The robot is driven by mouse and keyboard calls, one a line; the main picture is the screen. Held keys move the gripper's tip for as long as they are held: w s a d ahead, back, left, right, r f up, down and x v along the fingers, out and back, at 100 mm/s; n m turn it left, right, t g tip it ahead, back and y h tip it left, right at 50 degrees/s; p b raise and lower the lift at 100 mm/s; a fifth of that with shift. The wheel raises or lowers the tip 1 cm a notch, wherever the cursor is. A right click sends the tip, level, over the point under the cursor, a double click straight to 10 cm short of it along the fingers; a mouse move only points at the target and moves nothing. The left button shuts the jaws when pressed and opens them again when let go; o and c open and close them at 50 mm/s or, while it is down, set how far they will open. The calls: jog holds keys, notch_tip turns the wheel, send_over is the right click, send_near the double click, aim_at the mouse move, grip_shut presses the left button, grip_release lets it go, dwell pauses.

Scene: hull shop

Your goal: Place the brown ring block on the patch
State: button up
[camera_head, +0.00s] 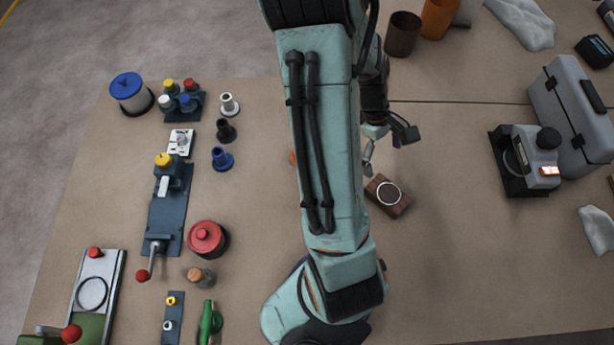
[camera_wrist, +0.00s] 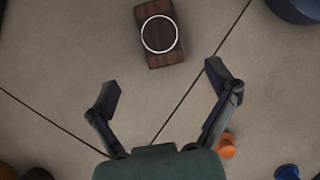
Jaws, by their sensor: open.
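The brown ring block (camera_head: 388,196) lies flat on the tan table, right of my arm in the head view, with a pale ring on its dark wood top. In the wrist view the same block (camera_wrist: 160,58) is at the top centre, beyond the fingertips. My gripper (camera_wrist: 162,86) is open and empty, its two fingers spread apart and not touching the block. In the head view my gripper (camera_head: 372,152) is just above and left of the block, partly hidden by my arm. I cannot identify the patch in either view; my arm covers part of the table.
A grey toolbox (camera_head: 570,110) and a black-and-grey device (camera_head: 530,165) stand at the right. A red-lidded pot (camera_head: 207,238), a blue-lidded pot (camera_head: 130,92) and several small fittings crowd the left. Brown (camera_head: 402,34) and orange (camera_head: 438,18) cups stand at top. Table right of the block is clear.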

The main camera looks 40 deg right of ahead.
jog(key=w+a+r+t+y, duration=0.15)
jog(key=w+a+r, duration=0.25)
jog(key=a, duration=0.4)
jog(key=w+a+r+t+h, duration=0.1)
jog(key=w+a+r+t, duration=0.1)
jog(key=w+a+r, duration=0.35)
jog(key=s+a+r, duration=0.2)
jog(key=s+a, duration=0.1)
jog(key=a, duration=0.3)
jog(key=s+a+r+n, duration=0.1)
jog(key=s+a, duration=0.2)
jog(key=a, duration=0.4)
jog(key=shift+s+r+t, duration=0.25)
jog(key=shift+r+t, duration=0.1)
jog(key=shift+r, duration=0.05)
jog(key=shift+d, duration=0.1)
